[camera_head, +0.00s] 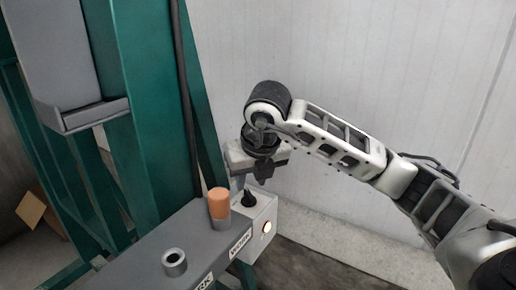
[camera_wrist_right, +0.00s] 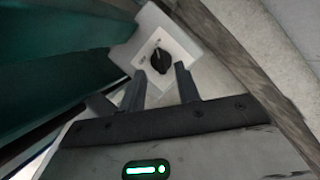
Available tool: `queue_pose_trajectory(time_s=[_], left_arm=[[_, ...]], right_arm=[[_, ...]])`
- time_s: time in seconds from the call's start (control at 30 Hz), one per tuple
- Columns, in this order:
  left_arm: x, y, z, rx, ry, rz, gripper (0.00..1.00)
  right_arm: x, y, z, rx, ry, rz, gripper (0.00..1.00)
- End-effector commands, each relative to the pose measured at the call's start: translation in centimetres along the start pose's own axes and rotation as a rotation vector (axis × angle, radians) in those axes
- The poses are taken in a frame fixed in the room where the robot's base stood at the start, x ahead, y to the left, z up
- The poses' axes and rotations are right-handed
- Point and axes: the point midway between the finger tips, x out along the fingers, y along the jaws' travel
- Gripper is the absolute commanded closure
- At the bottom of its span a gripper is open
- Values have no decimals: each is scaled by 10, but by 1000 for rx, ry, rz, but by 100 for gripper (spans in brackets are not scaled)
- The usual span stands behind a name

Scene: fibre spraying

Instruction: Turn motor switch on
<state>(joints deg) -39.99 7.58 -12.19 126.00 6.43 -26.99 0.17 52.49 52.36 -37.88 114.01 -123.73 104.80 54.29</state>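The motor switch is a black rotary knob (camera_head: 248,198) on a light box (camera_head: 262,226) at the end of the grey beam. The knob (camera_wrist_right: 160,61) also shows in the right wrist view, on a white plate (camera_wrist_right: 166,46) with small lettering. My right gripper (camera_head: 247,182) is above the knob in the head view, pointing down. In the right wrist view its two fingers (camera_wrist_right: 160,82) are apart, with the knob just beyond the gap between their tips. Nothing is held between them. Whether a finger touches the knob cannot be told. My left gripper is not in view.
An orange cylinder (camera_head: 219,203) stands on the grey beam (camera_head: 205,232), beside a short metal tube (camera_head: 174,262). A lit button (camera_head: 267,227) is on the box's face. Green frame posts (camera_head: 135,110) rise at left. A pale wall (camera_head: 330,60) is behind; space right of the box is clear.

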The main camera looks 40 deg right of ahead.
Motion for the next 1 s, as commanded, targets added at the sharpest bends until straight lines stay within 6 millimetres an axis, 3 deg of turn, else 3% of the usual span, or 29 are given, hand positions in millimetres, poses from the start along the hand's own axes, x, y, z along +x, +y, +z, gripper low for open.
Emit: queue_pose_trajectory(time_s=[0.3,0.43,0.63,1.0], left_arm=[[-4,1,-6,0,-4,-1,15],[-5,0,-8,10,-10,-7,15],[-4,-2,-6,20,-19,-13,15],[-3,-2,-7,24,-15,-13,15]], right_arm=[[-81,0,2,-1,-8,0,67],[-103,-1,2,0,-6,-2,67],[-117,0,1,0,-2,-1,67],[-117,0,0,1,-1,0,67]])
